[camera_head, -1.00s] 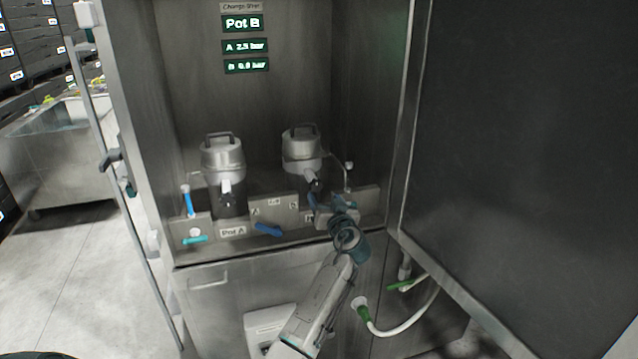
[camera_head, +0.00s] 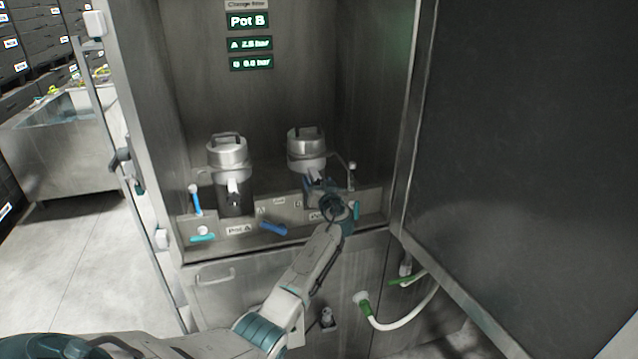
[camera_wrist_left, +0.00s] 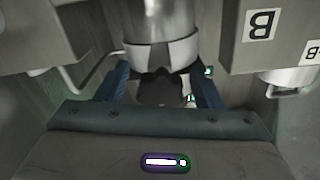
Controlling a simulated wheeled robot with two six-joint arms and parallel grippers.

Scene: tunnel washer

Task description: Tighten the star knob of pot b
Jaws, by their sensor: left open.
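Pot b (camera_head: 306,146), a silver pot with a lid and top handle, stands at the right in the cabinet. My left gripper (camera_head: 316,187) is at its front, and my wrist hides its lower part. In the left wrist view, the dark star knob (camera_wrist_left: 162,90) lies between the two blue fingers of my open left gripper (camera_wrist_left: 161,92), below a pale metal part of the pot. Gaps show beside the knob, so the fingers do not look closed on it. My right gripper is not in view.
Pot A (camera_head: 227,152) stands to the left. A ledge with blue handles (camera_head: 273,228) runs in front of the pots. The display (camera_head: 249,44) reads Pot B, with A about 2.5 bar and B 0.0 bar. A large dark panel (camera_head: 530,150) bounds the right side.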

